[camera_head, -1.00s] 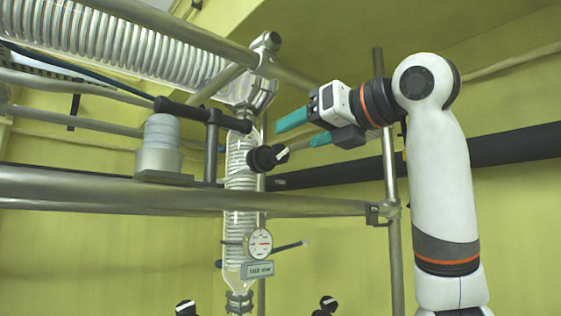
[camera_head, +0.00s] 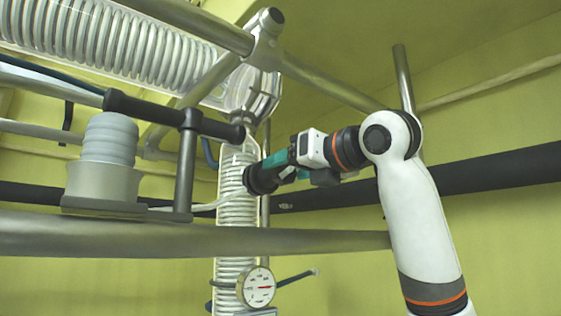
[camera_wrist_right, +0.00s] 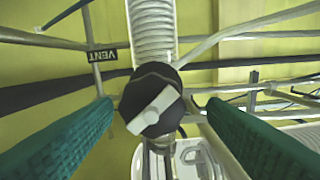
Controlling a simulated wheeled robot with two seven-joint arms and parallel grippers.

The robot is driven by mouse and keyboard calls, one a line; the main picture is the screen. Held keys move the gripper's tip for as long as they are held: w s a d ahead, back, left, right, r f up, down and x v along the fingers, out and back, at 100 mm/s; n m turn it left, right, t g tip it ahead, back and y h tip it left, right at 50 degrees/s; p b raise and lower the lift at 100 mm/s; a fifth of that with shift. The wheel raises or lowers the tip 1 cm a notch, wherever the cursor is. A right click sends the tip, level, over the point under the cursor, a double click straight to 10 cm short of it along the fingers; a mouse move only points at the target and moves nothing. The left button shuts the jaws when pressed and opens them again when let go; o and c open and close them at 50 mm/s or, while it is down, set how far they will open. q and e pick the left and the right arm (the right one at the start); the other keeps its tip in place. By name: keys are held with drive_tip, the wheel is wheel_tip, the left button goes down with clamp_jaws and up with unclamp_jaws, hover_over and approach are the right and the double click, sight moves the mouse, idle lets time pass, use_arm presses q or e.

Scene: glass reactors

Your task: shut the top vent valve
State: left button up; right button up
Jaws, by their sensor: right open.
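The top vent valve has a black round knob with a pale bar handle. In the head view the knob (camera_head: 260,179) sits at the right side of the vertical coiled glass column (camera_head: 238,205), partly hidden by my right gripper. My right gripper (camera_head: 280,167), with teal fingers, reaches it from the right. In the right wrist view the knob (camera_wrist_right: 152,100) lies between the two open fingers, with clear gaps on both sides. Its pale bar (camera_wrist_right: 153,110) is tilted, running from upper right to lower left. A "VENT" label (camera_wrist_right: 102,55) shows at upper left. My left gripper is not in view.
A thick horizontal steel rail (camera_head: 180,238) crosses in front of the column. A grey ribbed cylinder on a base (camera_head: 103,185) stands at left beside a black clamp bar (camera_head: 170,114). A round gauge (camera_head: 257,287) is below the valve. A dark pipe (camera_head: 480,173) runs behind my arm.

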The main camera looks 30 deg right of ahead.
sight(288, 170)
drive_tip(key=w, duration=0.2)
drive_tip(key=w+p, duration=0.1)
drive_tip(key=w, duration=0.1)
drive_tip(key=shift+d+f, duration=0.2)
drive_tip(key=shift+d, duration=0.15)
drive_tip(key=shift+a, duration=0.1)
drive_tip(key=shift+s+a+r, duration=0.1)
drive_tip(key=shift+a, duration=0.05)
drive_tip(key=shift+s+a, duration=0.1)
drive_tip(key=c, duration=1)
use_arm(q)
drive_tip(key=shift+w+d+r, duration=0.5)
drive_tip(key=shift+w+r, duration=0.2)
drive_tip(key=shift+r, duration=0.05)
